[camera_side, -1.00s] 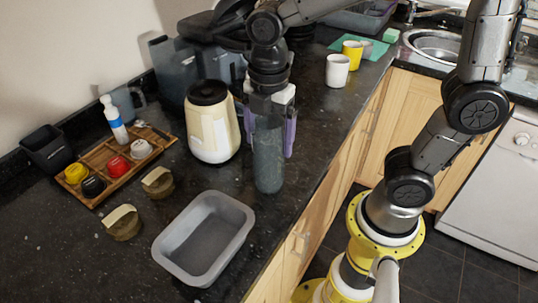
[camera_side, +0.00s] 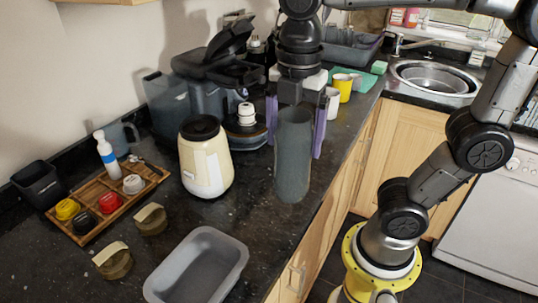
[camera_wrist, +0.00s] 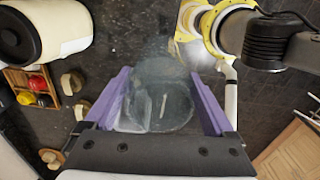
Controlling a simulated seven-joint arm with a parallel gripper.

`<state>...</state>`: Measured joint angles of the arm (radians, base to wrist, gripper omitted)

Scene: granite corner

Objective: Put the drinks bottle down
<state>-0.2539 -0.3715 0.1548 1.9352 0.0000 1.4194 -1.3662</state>
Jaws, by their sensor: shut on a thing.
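The drinks bottle (camera_side: 293,160) is a tall, translucent grey-blue cylinder, upright in the side view. My gripper (camera_side: 295,137) points down from above, with its purple fingers on either side of the bottle, shut on it. In the wrist view the bottle (camera_wrist: 160,98) fills the space between the two purple fingers (camera_wrist: 158,100). The bottle's base shows against the dark granite worktop (camera_side: 250,215), near the front edge. I cannot tell whether the base touches the worktop.
A cream jar (camera_side: 205,160) stands left of the bottle. A grey tub (camera_side: 200,265) lies nearer the camera. A wooden tray (camera_side: 88,218) with cups and a white-blue bottle (camera_side: 106,155) is at the left. Mugs (camera_side: 343,86) stand behind. Bare worktop surrounds the bottle.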

